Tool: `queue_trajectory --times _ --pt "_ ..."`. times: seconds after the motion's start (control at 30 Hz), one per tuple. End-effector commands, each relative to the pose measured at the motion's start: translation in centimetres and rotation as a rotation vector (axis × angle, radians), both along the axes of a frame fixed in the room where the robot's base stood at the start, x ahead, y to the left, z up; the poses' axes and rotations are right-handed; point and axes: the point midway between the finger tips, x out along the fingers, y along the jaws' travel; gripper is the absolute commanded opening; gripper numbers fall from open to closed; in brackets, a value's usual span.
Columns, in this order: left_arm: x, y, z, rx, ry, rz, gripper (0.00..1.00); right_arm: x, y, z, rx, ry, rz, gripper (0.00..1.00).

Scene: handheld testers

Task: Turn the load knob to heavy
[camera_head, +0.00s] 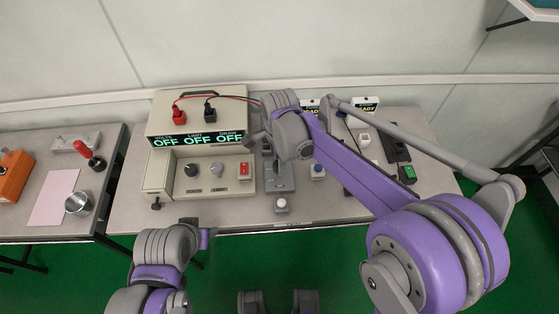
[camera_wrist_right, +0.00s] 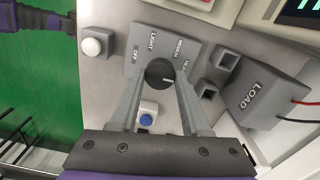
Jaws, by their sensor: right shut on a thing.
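The load knob (camera_wrist_right: 160,72) is black and round with a white mark, on a grey dial plate (camera_wrist_right: 138,66) lettered OFF, LIGHT, MEDIUM and a partly covered HEA... label. The mark points right in the right wrist view, toward the side of the HEA... label. My right gripper (camera_wrist_right: 159,83) has its fingers on both sides of the knob and is shut on it. In the head view my right gripper (camera_head: 262,140) is over the grey load unit (camera_head: 281,178) and hides the knob. My left gripper (camera_head: 204,238) is low at the left, its fingers unclear.
A grey LOAD box (camera_wrist_right: 264,97) with red and black leads stands close to the right finger. A white button (camera_wrist_right: 92,47) and a blue button (camera_wrist_right: 147,121) are nearby. The beige tester (camera_head: 195,115) reads OFF on its displays. Green floor lies in front of the table.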

Motion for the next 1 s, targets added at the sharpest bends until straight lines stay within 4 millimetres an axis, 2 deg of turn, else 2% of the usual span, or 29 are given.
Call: queue_trajectory --times 0.27,0.3,0.47,0.8,0.87,1.0 --pt "0.0 0.0 0.0 0.000 0.000 0.000 0.50 0.1 0.0 0.1 0.000 -0.001 -0.002 0.00" --pt "0.0 0.0 0.0 0.000 0.000 0.000 0.50 0.1 0.0 0.1 0.000 -0.001 -0.002 0.48" --pt "0.0 0.0 0.0 0.000 0.000 0.000 0.50 0.0 0.0 0.1 0.000 -0.001 -0.001 0.77" --pt "0.0 0.0 0.0 0.000 0.000 0.000 0.50 0.0 0.0 0.3 0.000 0.000 -0.001 0.77" --pt "0.0 0.0 0.1 0.000 0.000 0.000 0.50 0.0 0.0 0.9 0.000 0.000 0.000 0.77" --pt "0.1 0.0 0.4 0.000 -0.001 0.000 0.50 0.0 0.0 3.3 0.000 0.000 0.000 0.77"
